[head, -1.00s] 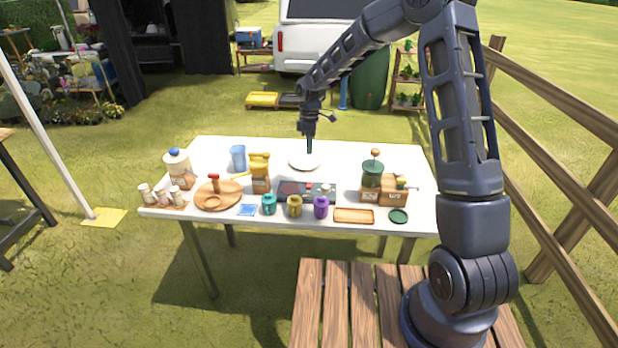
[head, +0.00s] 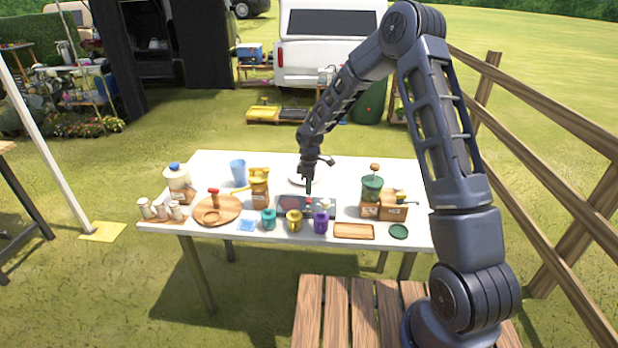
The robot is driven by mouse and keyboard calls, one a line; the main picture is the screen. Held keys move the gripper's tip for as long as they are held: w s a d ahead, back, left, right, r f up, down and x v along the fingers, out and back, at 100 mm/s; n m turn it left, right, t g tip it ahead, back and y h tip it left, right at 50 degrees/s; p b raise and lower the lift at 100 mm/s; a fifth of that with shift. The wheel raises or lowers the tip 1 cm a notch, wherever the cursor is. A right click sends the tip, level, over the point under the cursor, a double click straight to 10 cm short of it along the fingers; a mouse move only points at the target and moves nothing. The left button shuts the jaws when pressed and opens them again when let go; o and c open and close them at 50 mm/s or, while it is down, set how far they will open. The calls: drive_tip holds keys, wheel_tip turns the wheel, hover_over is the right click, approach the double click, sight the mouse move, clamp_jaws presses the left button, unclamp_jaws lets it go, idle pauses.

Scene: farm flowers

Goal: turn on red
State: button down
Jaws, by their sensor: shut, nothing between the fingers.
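A dark flat panel (head: 290,206) lies in the middle of the white table, behind the teal, yellow and purple pots. A small red spot (head: 309,200) shows on or over the panel, just under my gripper. My gripper (head: 308,190) is shut and empty, pointing down with its tip very near the red spot. I cannot tell whether the tip touches it, or whether the red spot is lit. A red-topped peg (head: 213,192) stands on the round wooden board (head: 231,212) at the left.
Teal (head: 268,219), yellow (head: 294,221) and purple (head: 321,222) pots line the front. A white plate (head: 294,181) is partly behind my gripper. An orange-yellow dispenser (head: 259,186) stands left, a green-topped grinder (head: 372,190) right. The table's back right is clear.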

sight(309, 201)
drive_tip(key=shift+s+f, duration=0.15)
drive_tip(key=shift+f, duration=0.6)
drive_tip(key=shift+s+f, duration=0.1)
drive_tip(key=shift+f, duration=0.65)
drive_tip(key=shift+s+f+t, duration=0.1)
drive_tip(key=shift+f+t, duration=0.1)
drive_tip(key=shift+t, duration=0.1)
drive_tip(key=shift+w+r, duration=0.15)
drive_tip(key=shift+w, duration=0.65)
wheel_tip(309, 201, up, 14)
drive_tip(key=w, duration=0.2)
